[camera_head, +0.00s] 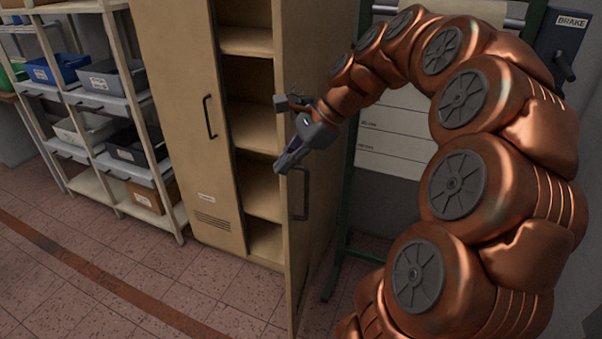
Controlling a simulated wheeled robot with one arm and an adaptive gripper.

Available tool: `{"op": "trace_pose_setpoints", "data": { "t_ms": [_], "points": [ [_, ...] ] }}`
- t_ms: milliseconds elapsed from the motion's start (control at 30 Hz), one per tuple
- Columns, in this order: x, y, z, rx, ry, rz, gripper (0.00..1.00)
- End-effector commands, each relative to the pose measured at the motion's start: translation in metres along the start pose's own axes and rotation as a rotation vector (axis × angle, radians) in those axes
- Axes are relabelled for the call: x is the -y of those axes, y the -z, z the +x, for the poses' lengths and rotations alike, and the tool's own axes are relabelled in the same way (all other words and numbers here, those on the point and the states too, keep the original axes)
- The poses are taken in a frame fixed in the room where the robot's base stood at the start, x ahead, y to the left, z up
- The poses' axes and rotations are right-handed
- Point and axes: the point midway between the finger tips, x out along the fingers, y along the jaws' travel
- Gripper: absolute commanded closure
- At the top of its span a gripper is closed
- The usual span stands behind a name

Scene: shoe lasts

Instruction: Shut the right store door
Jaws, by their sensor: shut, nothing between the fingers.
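The tall tan store cabinet stands in the middle of the head view. Its right door (318,235) is swung open toward me, with its outer face and dark handle (300,194) showing. The left door (190,130) looks shut and has a dark handle (209,117). My gripper (281,169) is shut and empty, at the free edge of the right door, just above its handle. I cannot tell if it touches the door. My arm covers part of the door's upper outer face.
Open cabinet shelves (257,128) show between the doors and look empty. A rack (108,105) with several bins stands at the left. A green-framed stand with a white chart (392,135) is behind the right door. The tiled floor in front at left is clear.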

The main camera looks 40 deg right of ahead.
Motion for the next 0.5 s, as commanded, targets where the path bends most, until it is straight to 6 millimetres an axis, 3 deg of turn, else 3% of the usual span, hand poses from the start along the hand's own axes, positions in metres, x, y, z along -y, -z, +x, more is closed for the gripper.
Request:
{"op": "trace_pose_setpoints", "data": {
  "t_ms": [33,200,333,500],
  "points": [
    [0.014,0.026,-0.007,0.025,0.049,0.114,1.00],
    [0.041,0.081,-0.042,0.098,0.166,0.406,1.00],
    [0.048,0.104,-0.059,0.130,0.215,0.522,1.00],
    [0.051,0.110,-0.060,0.144,0.226,0.564,1.00]
  ]
}}
